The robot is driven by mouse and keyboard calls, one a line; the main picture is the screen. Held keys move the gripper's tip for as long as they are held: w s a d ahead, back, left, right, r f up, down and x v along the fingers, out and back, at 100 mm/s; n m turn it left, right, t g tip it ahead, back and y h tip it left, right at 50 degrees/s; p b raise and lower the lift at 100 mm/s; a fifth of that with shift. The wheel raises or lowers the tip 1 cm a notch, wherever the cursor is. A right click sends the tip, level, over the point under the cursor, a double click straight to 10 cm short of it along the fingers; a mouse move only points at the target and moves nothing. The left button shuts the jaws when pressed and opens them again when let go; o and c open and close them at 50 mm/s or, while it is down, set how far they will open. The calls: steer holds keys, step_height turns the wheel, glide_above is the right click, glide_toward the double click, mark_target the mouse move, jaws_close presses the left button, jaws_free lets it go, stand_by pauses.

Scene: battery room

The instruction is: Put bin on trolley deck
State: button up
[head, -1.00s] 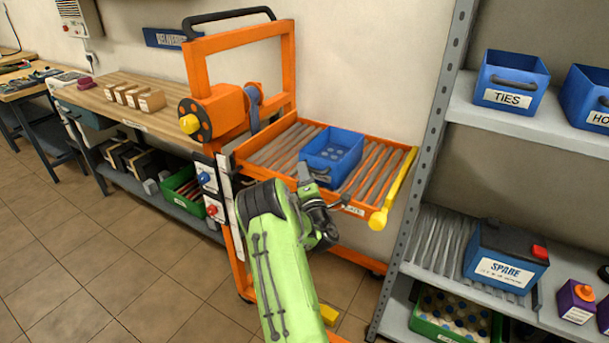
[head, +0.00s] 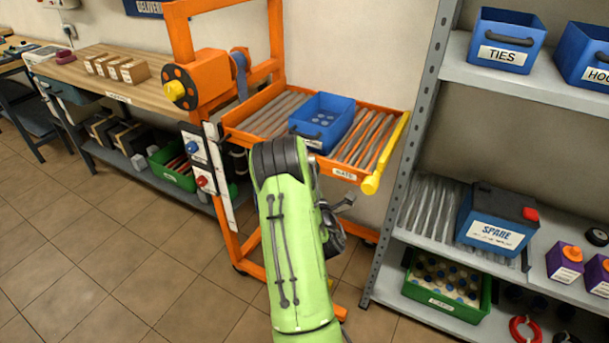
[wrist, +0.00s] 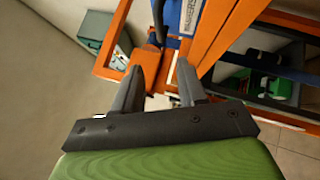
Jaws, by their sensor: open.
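A blue bin (head: 338,113) with a dark handle sits on the roller deck (head: 268,118) of the orange trolley (head: 229,44), near the middle of the deck. It stands upright with small round items inside. My green arm is in front of the trolley in the head view, and its end is mostly hidden there. In the wrist view my gripper (wrist: 162,76) is open and empty, its two dark fingers apart. Orange trolley frame parts (wrist: 228,40) show beyond the fingers.
A grey shelf rack (head: 543,88) at the right holds blue bins, including one labelled TIES (head: 503,40), and a SPARE battery (head: 496,217). A wooden workbench (head: 140,94) stands at the left. A yellow bar (head: 386,152) edges the deck's right end. The left floor is clear.

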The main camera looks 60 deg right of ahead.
steer(key=w+a+r+m+g+y, duration=0.1)
steer(key=w+a+r+m+g, duration=0.4)
steer(key=m, duration=0.4)
steer(key=w+a+r+m+y, duration=0.1)
steer(key=a+r+m+y, duration=0.3)
steer(key=a, duration=0.7)
steer(key=s+a+g+y, duration=0.1)
steer(key=s+a+y, duration=0.35)
steer(key=a, duration=0.85)
steer(key=s+a+f+g+y, duration=0.1)
steer(key=s+a+g+y, duration=0.3)
steer(key=s+a, duration=0.6)
steer(key=s, duration=0.4)
steer(key=shift+a+f, duration=0.15)
steer(key=shift+a, duration=0.1)
steer(key=shift+y, duration=0.25)
